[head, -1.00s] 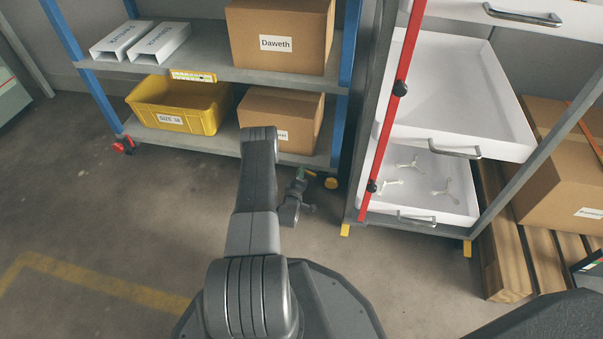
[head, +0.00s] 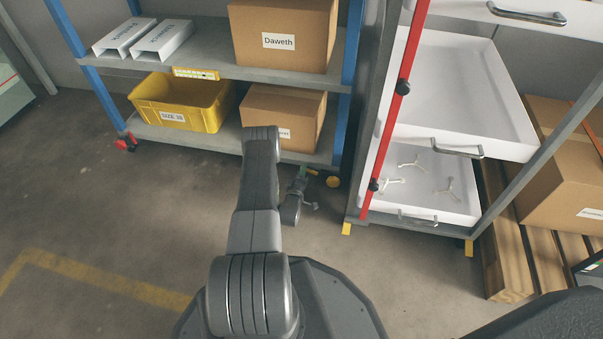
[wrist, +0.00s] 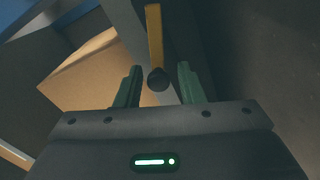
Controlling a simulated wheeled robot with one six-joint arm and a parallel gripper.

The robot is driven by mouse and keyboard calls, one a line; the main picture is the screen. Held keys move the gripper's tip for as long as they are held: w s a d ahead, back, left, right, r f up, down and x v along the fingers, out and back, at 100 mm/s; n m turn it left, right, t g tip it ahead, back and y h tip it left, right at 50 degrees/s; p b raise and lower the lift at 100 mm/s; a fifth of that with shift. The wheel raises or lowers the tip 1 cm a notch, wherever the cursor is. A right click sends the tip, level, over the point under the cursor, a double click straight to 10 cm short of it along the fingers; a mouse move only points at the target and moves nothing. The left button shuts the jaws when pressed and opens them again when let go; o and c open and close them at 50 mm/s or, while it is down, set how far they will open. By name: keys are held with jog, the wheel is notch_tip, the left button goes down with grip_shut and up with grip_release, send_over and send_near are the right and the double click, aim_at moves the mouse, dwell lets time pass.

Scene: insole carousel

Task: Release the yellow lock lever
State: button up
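The yellow lock lever (wrist: 154,36) shows in the wrist view as a straight bar with a round black knob (wrist: 158,79) at its near end. My gripper (wrist: 159,78) has its two green fingers apart, one on each side of the knob, with visible gaps. In the head view my gripper (head: 303,173) is low by the shelf's right front corner. A small part of the yellow lever (head: 313,171) shows just past its fingertips; the rest is hard to make out there.
The blue-post shelf (head: 215,65) holds a yellow bin (head: 150,100) and cardboard boxes (head: 280,38). A red lever (head: 126,143) is at its left foot. A drawer rack (head: 388,110) with a red bar stands close on the right. Floor at left is clear.

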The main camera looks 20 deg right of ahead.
jog(key=p+v, duration=0.3)
jog(key=v, duration=1.1)
jog(key=shift+p, duration=0.3)
jog(key=shift+w, duration=0.1)
jog(key=b+x, duration=0.3)
jog(key=x, duration=1)
jog(key=shift+w+d+b, duration=0.25)
jog(key=shift+b, duration=0.1)
jog(key=shift+r, duration=0.1)
